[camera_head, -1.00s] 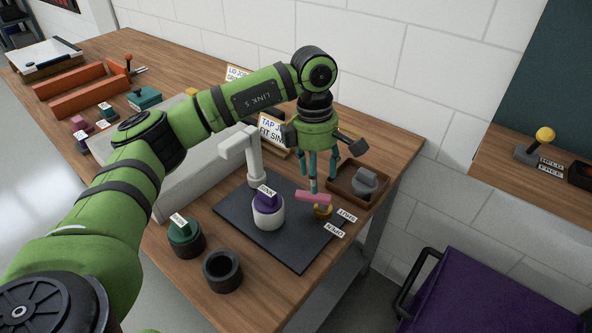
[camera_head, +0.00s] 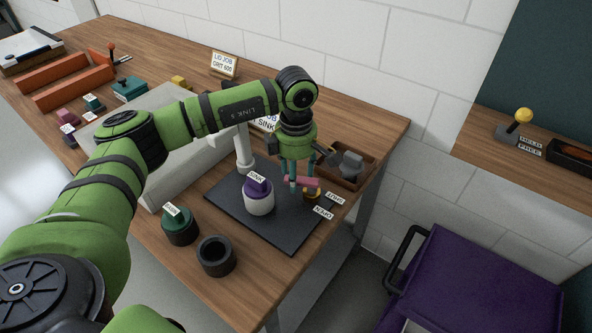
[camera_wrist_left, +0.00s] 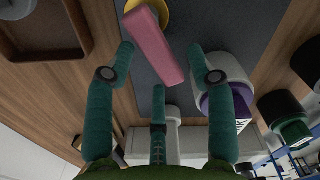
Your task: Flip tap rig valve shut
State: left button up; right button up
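The tap rig valve has a pink lever (camera_head: 302,182) on a brass-yellow body (camera_head: 312,195), near the right corner of the dark rig plate (camera_head: 285,232). SHUT (camera_head: 335,198) and OPEN (camera_head: 323,213) labels lie beside it. The lever lies across the body, extending left. My left gripper (camera_head: 297,182) points down at the lever. In the left wrist view its teal fingers (camera_wrist_left: 163,62) are spread, with the pink lever (camera_wrist_left: 153,45) reaching between the tips of two of them. I cannot tell whether any finger touches it. My right gripper is not in view.
A purple-topped white SINK piece (camera_head: 259,198) and a white tap post (camera_head: 243,150) stand close left of the lever. A brown tray (camera_head: 338,182) with a grey part is just behind it. A green-topped cup (camera_head: 180,228) and a dark empty cup (camera_head: 216,258) stand in front.

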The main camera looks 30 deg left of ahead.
pick_arm(q)
jog(key=c, duration=0.7)
grip_shut()
jog(key=m+b, duration=0.1)
jog(key=b, duration=0.1)
jog(key=w+m+b, duration=0.1)
jog(key=b, duration=0.1)
jog(key=shift+f+m, duration=0.35)
jog(key=shift+m, duration=0.05)
jog(key=shift+w+r+m+b, duration=0.25)
jog(key=shift+m+b, duration=0.3)
jog(key=shift+m, duration=0.35)
jog(key=shift+w+m, duration=0.15)
jog(key=shift+m, duration=0.25)
jog(key=shift+r, duration=0.1)
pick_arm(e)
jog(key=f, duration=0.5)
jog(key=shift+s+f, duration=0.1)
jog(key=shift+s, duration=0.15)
pick_arm(q)
jog(key=o, duration=1)
grip_release()
